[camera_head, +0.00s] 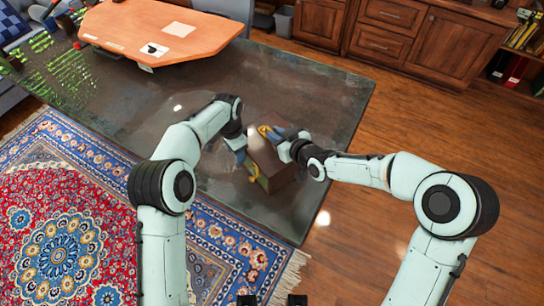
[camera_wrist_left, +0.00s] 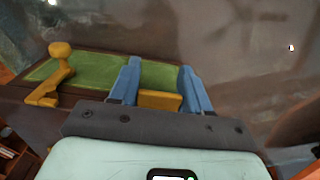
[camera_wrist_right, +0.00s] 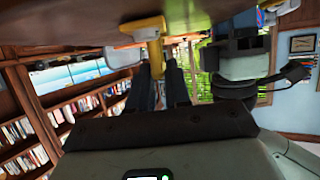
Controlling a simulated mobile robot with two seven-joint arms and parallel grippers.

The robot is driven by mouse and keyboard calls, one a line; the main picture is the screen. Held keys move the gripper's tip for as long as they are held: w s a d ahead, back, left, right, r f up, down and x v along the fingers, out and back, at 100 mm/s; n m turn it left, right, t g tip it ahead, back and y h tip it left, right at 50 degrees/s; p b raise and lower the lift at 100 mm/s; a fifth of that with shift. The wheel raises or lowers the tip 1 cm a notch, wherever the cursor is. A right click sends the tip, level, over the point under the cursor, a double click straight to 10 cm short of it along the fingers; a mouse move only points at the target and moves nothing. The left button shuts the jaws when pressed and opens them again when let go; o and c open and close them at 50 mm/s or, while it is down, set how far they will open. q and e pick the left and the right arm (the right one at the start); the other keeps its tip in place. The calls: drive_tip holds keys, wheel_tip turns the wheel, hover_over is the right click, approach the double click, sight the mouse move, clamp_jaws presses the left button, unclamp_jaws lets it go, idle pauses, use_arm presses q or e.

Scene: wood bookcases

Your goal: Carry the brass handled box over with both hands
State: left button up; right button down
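The brass handled box (camera_head: 278,170) is a dark brown block on the dark glossy tabletop. In the left wrist view its dark body carries a green panel (camera_wrist_left: 95,75) and a brass handle part (camera_wrist_left: 62,72). My left gripper (camera_head: 242,152) is at the box's left side. Its blue fingers (camera_wrist_left: 161,80) are spread, with a brass piece (camera_wrist_left: 160,99) showing between them; contact is unclear. My right gripper (camera_head: 278,135) is at the box's far right side. Its fingers (camera_wrist_right: 160,72) are close together around the stem of another brass handle (camera_wrist_right: 148,30).
An orange-brown board (camera_head: 160,32) with papers lies farther back on the dark table (camera_head: 300,90). A patterned rug (camera_head: 70,230) covers the floor at left. Wooden cabinets (camera_head: 410,40) stand at the back right. Table surface behind the box is clear.

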use_arm(q)
clamp_jaws()
idle(1.1)
